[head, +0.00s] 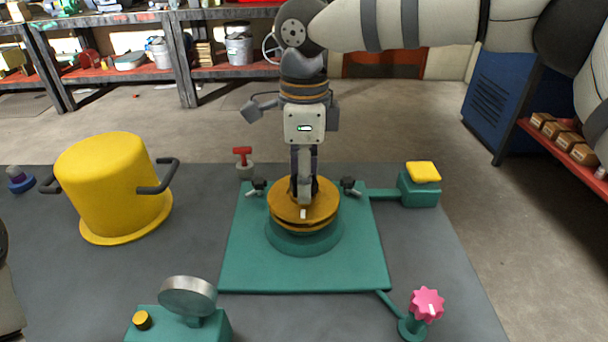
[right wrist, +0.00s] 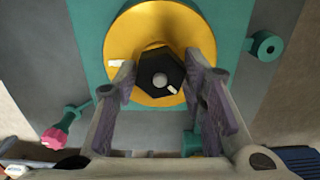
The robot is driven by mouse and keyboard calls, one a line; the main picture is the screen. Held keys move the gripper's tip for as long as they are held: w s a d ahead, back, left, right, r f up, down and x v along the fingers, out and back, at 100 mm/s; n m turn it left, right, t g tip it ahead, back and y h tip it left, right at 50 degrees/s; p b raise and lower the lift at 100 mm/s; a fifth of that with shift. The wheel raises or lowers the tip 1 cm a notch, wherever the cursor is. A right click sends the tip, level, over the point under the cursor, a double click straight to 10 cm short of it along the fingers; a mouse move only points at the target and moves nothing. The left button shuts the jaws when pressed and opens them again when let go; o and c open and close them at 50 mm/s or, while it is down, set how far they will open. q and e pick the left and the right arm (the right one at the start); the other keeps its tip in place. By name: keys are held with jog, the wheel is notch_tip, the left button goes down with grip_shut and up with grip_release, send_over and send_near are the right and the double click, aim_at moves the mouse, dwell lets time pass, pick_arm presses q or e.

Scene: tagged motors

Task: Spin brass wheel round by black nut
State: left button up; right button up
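The brass wheel (head: 285,206) lies flat on a round green base (head: 305,240) on a green plate. In the right wrist view the wheel (right wrist: 135,35) has a white mark at its left side. The black nut (right wrist: 161,76) sits at its centre, with a small white mark at its lower right. My right gripper (head: 304,195) points straight down over the wheel's middle. In the right wrist view its two fingers (right wrist: 160,72) stand on opposite sides of the nut, close against its flats. The nut is mostly hidden by the fingers in the head view. My left gripper is out of view.
A yellow pot (head: 110,185) stands at the left. A gauge-like disc (head: 188,296) is at the front, and a pink knob (head: 427,304) at the front right. A yellow button block (head: 422,172) is at the right. A red-handled valve (head: 243,158) and two dark clamps flank the wheel behind.

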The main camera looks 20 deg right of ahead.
jog(key=m, duration=0.1)
jog(key=r+m+p, duration=0.1)
jog(key=shift+m, duration=0.4)
jog(key=shift+c, duration=0.2)
jog(key=m, duration=0.2)
jog(key=shift+f+m, duration=0.3)
jog(key=shift+f, duration=0.1)
jog(key=shift+c, duration=0.3)
jog(key=m, duration=0.2)
jog(key=shift+m, duration=0.4)
jog(key=m, duration=0.2)
jog(key=shift+m, duration=0.3)
jog(key=m, duration=0.4)
jog(key=shift+f, duration=0.15)
jog(key=o, duration=1.3)
jog(key=shift+c, duration=0.2)
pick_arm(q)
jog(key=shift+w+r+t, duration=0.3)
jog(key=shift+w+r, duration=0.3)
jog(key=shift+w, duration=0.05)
